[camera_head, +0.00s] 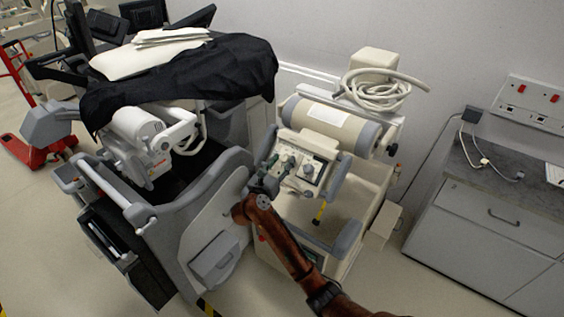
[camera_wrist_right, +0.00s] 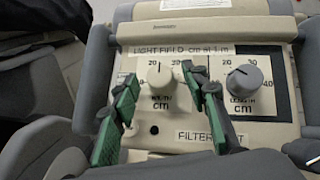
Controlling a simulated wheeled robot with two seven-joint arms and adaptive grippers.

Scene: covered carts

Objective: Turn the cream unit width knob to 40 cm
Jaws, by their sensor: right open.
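The cream unit (camera_head: 325,142) stands in the middle of the head view, with a control panel facing up. In the right wrist view its panel carries a pale left knob (camera_wrist_right: 160,74), its partly covered label reading "cm", and a grey knob (camera_wrist_right: 245,80) labelled length. The pale knob's dark mark points about straight up, between scale numbers; 20 shows at its upper left. My right gripper (camera_wrist_right: 159,79) is open, its green fingers on either side of the pale knob. Contact cannot be told. It also shows at the panel in the head view (camera_head: 264,181). My left gripper is out of view.
A grey and white unit (camera_head: 215,215) under a black cloth (camera_head: 185,80) stands close on the left. A coiled hose (camera_head: 378,92) lies behind the cream unit. A grey-topped cabinet (camera_head: 500,210) stands at the right, with floor between.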

